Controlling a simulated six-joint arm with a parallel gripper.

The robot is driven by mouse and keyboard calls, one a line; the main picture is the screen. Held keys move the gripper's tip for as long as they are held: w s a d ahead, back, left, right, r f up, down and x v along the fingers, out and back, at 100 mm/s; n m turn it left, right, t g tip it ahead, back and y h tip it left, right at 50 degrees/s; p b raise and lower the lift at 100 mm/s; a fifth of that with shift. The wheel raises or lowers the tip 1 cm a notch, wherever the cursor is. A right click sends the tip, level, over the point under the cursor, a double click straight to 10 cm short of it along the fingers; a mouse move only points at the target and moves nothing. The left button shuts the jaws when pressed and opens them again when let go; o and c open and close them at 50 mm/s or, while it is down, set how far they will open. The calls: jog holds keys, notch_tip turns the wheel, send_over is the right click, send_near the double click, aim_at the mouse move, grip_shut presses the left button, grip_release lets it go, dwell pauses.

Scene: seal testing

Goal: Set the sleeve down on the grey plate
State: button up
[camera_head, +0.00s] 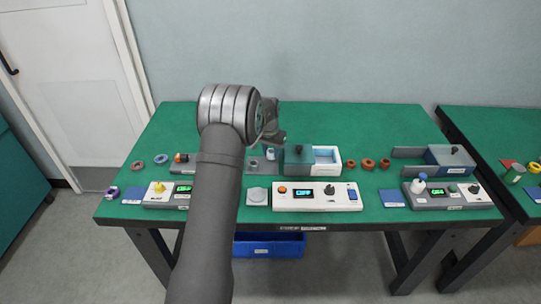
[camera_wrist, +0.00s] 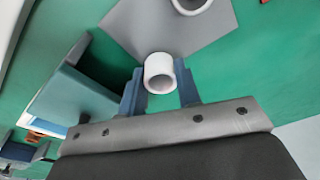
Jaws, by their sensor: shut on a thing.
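My gripper (camera_wrist: 160,88) is shut on a white sleeve (camera_wrist: 158,71), a short hollow tube between its two blue-grey fingers. In the head view my gripper (camera_head: 271,141) is over the back middle of the green table, and the sleeve (camera_head: 270,154) shows small below it. The grey plate (camera_wrist: 140,25) lies just beyond the sleeve in the wrist view; it also shows in the head view (camera_head: 264,171). Another white ring-shaped piece (camera_wrist: 191,4) is on that plate, partly cut off by the frame edge. I cannot tell the sleeve's height above the plate.
A teal-grey box (camera_head: 298,158) stands close on the right of my gripper; it also shows in the wrist view (camera_wrist: 72,100). A white control box (camera_head: 317,202) is in front. Several brown rings (camera_head: 368,163) lie to the right. The table behind is clear.

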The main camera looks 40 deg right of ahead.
jog(key=shift+f, duration=0.85)
jog(key=o, duration=1)
jog(key=shift+f, duration=0.15)
notch_tip(320, 180, up, 12)
jog(key=a, duration=0.1)
jog(key=shift+s+a, duration=0.3)
jog(key=shift+a, duration=0.05)
